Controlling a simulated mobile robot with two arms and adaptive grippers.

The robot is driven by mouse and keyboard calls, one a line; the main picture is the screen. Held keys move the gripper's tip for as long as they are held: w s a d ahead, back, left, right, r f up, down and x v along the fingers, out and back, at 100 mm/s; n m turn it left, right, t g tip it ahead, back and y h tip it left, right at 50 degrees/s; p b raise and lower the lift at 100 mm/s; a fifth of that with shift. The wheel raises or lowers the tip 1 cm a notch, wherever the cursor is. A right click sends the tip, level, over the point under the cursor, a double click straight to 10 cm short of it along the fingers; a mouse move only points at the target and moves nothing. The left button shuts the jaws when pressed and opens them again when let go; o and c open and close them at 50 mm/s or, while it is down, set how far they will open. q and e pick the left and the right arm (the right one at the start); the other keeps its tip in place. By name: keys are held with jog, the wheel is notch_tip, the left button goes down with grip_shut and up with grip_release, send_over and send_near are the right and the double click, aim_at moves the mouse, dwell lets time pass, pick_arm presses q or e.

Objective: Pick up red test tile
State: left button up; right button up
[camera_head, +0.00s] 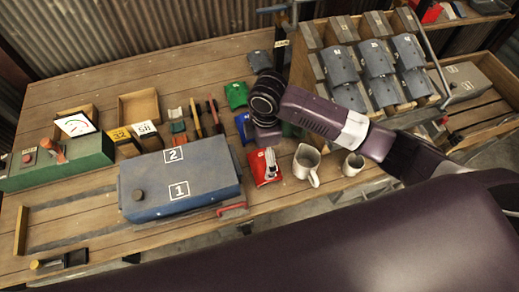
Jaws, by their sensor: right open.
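The red test tile (257,166) lies on the wooden table, right of the big blue box, with its surface partly covered. My right arm comes in from the right and bends down at its black wrist. My right gripper (270,172) is open, with pale fingers over the red tile; whether they touch it I cannot tell. My left gripper is not in view.
A blue box (180,190) marked 1 and 2 stands left of the tile. Two light mugs (306,164) stand to its right. Green (236,95) and blue (243,127) tiles lie behind it. A rack of grey tiles (375,58) stands at the back right.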

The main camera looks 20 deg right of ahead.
aim_at(265, 164)
jog(key=shift+w+d+r, duration=0.25)
jog(key=shift+w+d, duration=0.25)
jog(key=shift+w, duration=0.1)
jog(key=shift+d+f, duration=0.1)
jog(key=shift+d, duration=0.05)
jog(key=shift+s+f, duration=0.15)
jog(key=shift+f, duration=0.15)
jog(key=f, duration=0.1)
jog(key=f+p, duration=0.1)
jog(key=shift+s+f, duration=0.35)
notch_tip(265, 164, down, 3)
jog(key=shift+w+r+p, duration=0.1)
jog(key=shift+r+p, duration=0.05)
jog(key=shift+p, duration=0.35)
jog(key=shift+f, duration=0.5)
jog(key=c, duration=0.7)
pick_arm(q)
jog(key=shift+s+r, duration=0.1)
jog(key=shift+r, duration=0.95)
pick_arm(e)
jog(key=c, duration=0.5)
